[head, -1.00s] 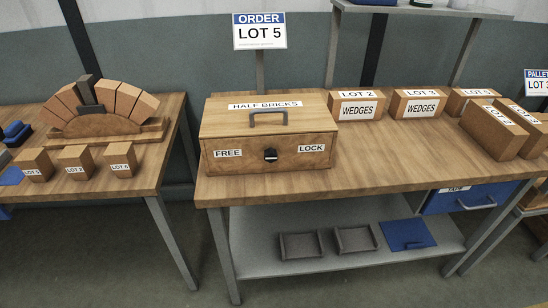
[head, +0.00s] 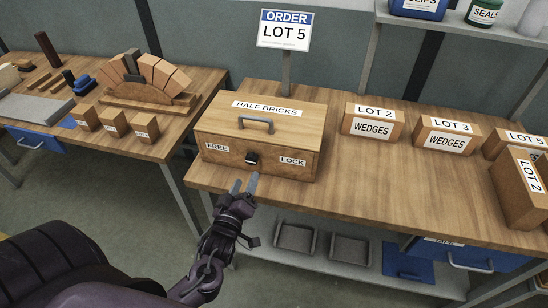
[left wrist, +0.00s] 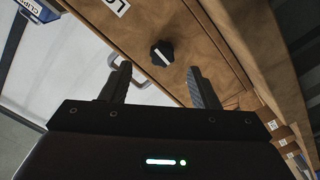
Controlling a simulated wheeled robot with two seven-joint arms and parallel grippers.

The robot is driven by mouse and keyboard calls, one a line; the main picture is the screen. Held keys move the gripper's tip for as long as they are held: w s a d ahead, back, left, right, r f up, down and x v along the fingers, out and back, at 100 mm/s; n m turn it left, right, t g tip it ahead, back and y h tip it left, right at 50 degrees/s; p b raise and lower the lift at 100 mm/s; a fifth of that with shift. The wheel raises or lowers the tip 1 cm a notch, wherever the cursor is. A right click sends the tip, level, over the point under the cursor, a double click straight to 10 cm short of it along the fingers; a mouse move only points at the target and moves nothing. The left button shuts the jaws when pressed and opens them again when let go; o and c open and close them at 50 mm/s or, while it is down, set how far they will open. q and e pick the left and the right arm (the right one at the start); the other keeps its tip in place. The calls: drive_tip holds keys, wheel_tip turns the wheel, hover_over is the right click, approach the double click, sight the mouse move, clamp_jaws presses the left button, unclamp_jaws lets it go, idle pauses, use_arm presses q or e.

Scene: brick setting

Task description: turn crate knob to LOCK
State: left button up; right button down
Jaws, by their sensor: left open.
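The wooden crate (head: 285,117), lid closed, stands on the table with a grey handle on top. On its front is a dark knob (head: 252,158) between the FREE label (head: 217,147) and the LOCK label (head: 292,161). The knob (left wrist: 162,53) shows a white mark in the left wrist view; which label it points to I cannot tell. My left gripper (head: 245,184) is open and empty, just in front of and below the knob in the head view. In the wrist view its fingers (left wrist: 160,75) are spread either side of the knob's line, apart from it. My right gripper is not in view.
Boxes of wedges (head: 371,121) stand on the table right of the crate. An order sign (head: 284,30) reading LOT 5 stands behind it. Grey trays (head: 295,238) lie on the lower shelf. The left table (head: 150,150) holds a brick arch and small blocks.

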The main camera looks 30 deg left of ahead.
sight(251, 163)
use_arm(q)
drive_tip(key=x, duration=0.1)
drive_tip(key=p+x, duration=0.1)
drive_tip(key=x, duration=0.1)
drive_tip(key=shift+w+a+r, duration=0.15)
drive_tip(key=shift+a, duration=0.3)
drive_tip(key=x, duration=0.3)
drive_tip(key=shift+w+d+p, duration=0.15)
drive_tip(key=shift+w+p, duration=0.1)
drive_tip(key=shift+p, duration=0.05)
drive_tip(key=shift+w, duration=0.35)
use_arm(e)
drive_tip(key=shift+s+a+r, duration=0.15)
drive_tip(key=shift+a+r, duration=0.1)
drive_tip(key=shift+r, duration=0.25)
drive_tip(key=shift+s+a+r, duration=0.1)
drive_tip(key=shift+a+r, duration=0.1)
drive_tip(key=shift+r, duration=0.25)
use_arm(q)
drive_tip(key=c, duration=1)
drive_tip(key=shift+o, duration=0.2)
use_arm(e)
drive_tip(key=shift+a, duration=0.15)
